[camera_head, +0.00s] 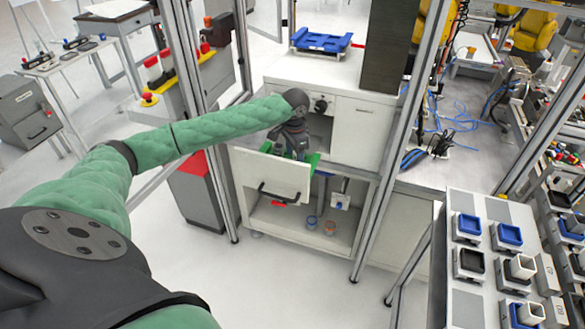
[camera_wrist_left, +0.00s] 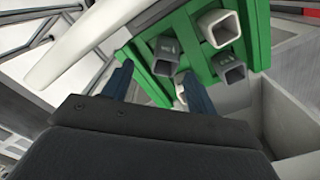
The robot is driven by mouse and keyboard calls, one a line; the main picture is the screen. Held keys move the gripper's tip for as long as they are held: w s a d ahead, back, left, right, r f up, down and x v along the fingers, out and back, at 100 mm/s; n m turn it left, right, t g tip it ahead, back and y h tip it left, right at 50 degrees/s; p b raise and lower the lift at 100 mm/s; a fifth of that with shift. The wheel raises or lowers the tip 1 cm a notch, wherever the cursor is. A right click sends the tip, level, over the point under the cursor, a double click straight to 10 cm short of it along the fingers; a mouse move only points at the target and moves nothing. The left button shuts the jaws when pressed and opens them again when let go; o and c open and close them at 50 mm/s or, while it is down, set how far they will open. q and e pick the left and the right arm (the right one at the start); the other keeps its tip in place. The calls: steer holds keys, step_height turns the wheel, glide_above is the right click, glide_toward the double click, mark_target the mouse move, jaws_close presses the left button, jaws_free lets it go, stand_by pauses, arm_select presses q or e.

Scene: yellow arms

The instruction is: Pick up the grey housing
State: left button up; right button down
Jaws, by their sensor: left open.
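In the left wrist view, a green tray (camera_wrist_left: 200,65) holds several square, hollow housings. One grey housing (camera_wrist_left: 165,56) lies ahead of the space between my fingers. Another grey housing (camera_wrist_left: 234,72) is to the right, and a pale housing (camera_wrist_left: 218,27) is above it. My left gripper (camera_wrist_left: 158,86) is open with nothing between its fingers, and its right finger partly hides a light housing. In the head view, my left gripper (camera_head: 297,150) reaches down into the pulled-out drawer (camera_head: 270,180), over the tray's green edge (camera_head: 313,160). My right gripper is not in view.
The drawer's walls stand close around the tray. A blue tray (camera_head: 321,40) is on the white cabinet (camera_head: 355,130). Metal posts rise at both sides of the cabinet. A rack with blue, black and white parts (camera_head: 490,260) is at the lower right.

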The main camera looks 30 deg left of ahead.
arm_select(q)
steer(key=shift+a+f+p, duration=0.25)
steer(key=shift+a+p, duration=0.05)
steer(key=shift+a+f+p, duration=0.3)
steer(key=shift+f+p, duration=0.9)
steer(key=shift+d+f+p, duration=0.25)
steer(key=shift+f+p, duration=0.1)
steer(key=shift+f, duration=0.55)
steer(key=shift+a+f, duration=0.2)
steer(key=shift+f, duration=0.15)
steer(key=shift+d, duration=0.15)
steer(key=c, duration=1.1)
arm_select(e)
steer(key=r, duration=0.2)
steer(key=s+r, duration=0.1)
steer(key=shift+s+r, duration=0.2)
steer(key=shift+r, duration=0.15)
